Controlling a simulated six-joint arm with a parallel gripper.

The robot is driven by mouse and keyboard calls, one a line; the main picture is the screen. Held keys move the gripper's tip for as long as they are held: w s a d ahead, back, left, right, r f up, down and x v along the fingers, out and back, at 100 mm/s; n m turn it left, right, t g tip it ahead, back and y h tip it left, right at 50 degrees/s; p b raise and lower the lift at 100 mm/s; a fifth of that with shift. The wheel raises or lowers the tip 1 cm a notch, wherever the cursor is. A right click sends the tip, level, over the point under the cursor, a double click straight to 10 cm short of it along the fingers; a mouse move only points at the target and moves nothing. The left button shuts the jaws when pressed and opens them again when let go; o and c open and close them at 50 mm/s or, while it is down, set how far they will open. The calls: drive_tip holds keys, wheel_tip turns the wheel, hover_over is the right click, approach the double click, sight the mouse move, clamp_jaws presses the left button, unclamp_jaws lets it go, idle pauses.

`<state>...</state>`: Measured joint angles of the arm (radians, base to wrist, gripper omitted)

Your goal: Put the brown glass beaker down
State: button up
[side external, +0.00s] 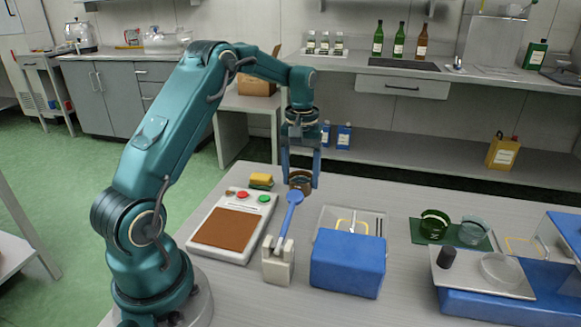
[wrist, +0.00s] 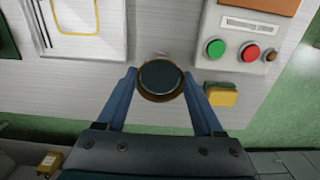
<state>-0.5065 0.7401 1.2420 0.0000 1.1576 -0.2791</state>
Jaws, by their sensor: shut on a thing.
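The brown glass beaker (side external: 300,182) is between the fingers of my gripper (side external: 301,178) in the side external view, near the table's far edge. In the wrist view I look down into the beaker (wrist: 161,80), a round brown rim with a dark inside. The two blue fingers of my gripper (wrist: 160,84) are closed on its sides. The beaker looks upright and low over the table; I cannot tell whether its base touches the surface.
A yellow sponge (side external: 261,180) and a button panel (side external: 232,225) lie left of the beaker. A stand with a blue-handled tool (side external: 279,262) and a blue box (side external: 348,262) are nearer. A green mat (side external: 418,232) with green and clear beakers lies right.

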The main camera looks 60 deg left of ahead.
sight(300, 189)
drive_tip(key=shift+f, duration=1.9)
drive_tip(key=shift+f, duration=0.2)
drive_tip(key=o, duration=0.8)
